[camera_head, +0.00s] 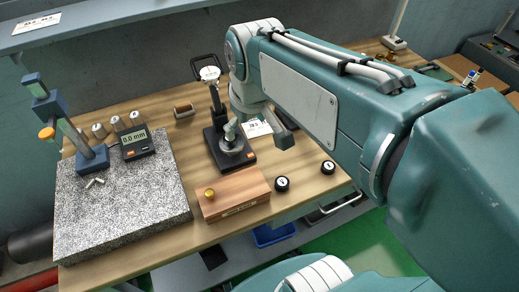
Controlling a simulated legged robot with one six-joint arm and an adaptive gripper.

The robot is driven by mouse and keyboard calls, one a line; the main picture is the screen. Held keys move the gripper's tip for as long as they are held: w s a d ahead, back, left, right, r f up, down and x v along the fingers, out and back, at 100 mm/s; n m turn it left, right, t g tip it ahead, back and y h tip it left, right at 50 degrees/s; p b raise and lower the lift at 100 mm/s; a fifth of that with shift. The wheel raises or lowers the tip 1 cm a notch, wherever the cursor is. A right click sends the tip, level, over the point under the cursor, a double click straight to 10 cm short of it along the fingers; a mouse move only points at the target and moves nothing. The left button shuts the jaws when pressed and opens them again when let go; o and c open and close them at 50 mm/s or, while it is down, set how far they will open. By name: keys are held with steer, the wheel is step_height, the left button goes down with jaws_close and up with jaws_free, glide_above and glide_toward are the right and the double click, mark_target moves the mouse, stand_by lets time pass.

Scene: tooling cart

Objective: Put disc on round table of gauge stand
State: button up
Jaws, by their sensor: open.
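The gauge stand (213,104) stands mid-table, with a white dial on a dark post and a black base. Its round table (233,149) is a small grey metal round on that base, partly covered by a grey-green piece. Whether a disc lies on it, I cannot tell. Two small black round pieces with white tops, one nearer the box (282,184) and one farther right (328,167), lie on the wood; I cannot tell if either is the disc. My gripper (258,136) is open, just right of and above the round table; my arm partly hides it. I see nothing held.
A wooden box (233,194) with a brass knob lies in front of the stand. A granite plate (120,214) at left bears a blue stand (72,128) and a digital readout (135,142). A white card (257,128) lies behind my gripper. Bare wood shows at the right front.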

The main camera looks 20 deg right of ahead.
steer(key=s+f+m+t, duration=0.2)
steer(key=s, duration=0.6)
steer(key=shift+s+m, duration=0.2)
steer(key=shift+m, duration=0.2)
